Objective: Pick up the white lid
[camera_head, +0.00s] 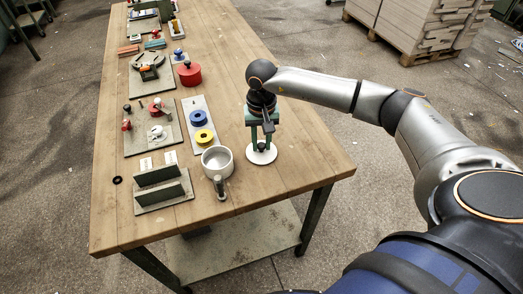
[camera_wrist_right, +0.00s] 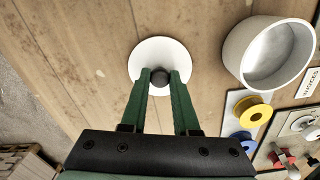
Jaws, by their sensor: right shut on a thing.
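The white lid (camera_head: 262,154) is a round disc with a dark knob at its centre. In the head view it shows below my right gripper (camera_head: 261,147), right of the white pot. In the right wrist view the lid (camera_wrist_right: 160,58) lies at the tips of the green fingers of my right gripper (camera_wrist_right: 160,78), which are shut on its dark knob. Whether the lid touches the table or hangs just above it, I cannot tell. The white pot (camera_head: 217,161) is open and empty, and also shows in the right wrist view (camera_wrist_right: 232,50). My left gripper is not in view.
A board (camera_head: 199,112) with blue and yellow spools lies behind the pot. A grey slotted holder (camera_head: 162,188) stands left of it. A red pot (camera_head: 189,74) and boards with tools lie farther back. The wooden table (camera_head: 290,150) is clear to the right.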

